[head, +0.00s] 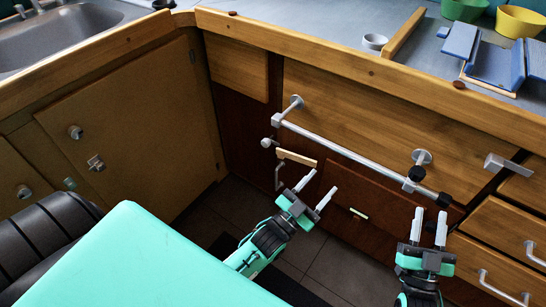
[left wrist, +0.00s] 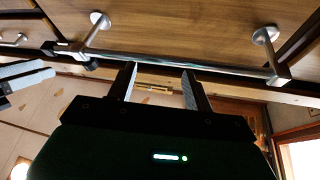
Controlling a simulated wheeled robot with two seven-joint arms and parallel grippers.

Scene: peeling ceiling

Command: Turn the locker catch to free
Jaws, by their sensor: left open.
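A pale tan bar (head: 296,158), which looks like a turn catch, lies nearly level on the dark red-brown locker front (head: 335,185) below a metal rail. I cannot tell for certain that it is the locker catch. My left gripper (head: 318,187) is open and empty, just right of and below the bar. In the left wrist view a yellowish bar (left wrist: 155,87) shows between the fingertips (left wrist: 158,80), beyond them; I see no contact.
A grey block (head: 494,162) juts out at the right. A bent handle (head: 279,178) hangs below the bar. The mint-green panel (head: 150,260) fills the lower left.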

